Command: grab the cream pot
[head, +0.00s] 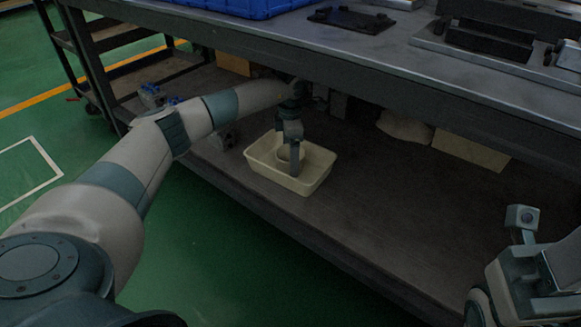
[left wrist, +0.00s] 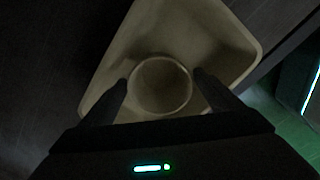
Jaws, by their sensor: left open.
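The cream pot (head: 284,153) is a small round cup standing inside a cream tray (head: 285,181) on the lower shelf. The left wrist view looks down into the pot (left wrist: 160,88), with the tray (left wrist: 232,22) around it. My left gripper (head: 294,165) reaches down into the tray at the pot. In the left wrist view my left gripper (left wrist: 161,80) is open, with one dark finger on each side of the pot. I cannot tell whether the fingers touch it. Part of the pot is hidden behind the gripper in the head view.
The upper tabletop (head: 350,50) overhangs the shelf close above my left forearm. A blue crate (head: 240,6) and dark parts lie on it. Small blue-topped valve parts (head: 152,95) stand left of the tray. The lower shelf (head: 370,205) is clear right of the tray.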

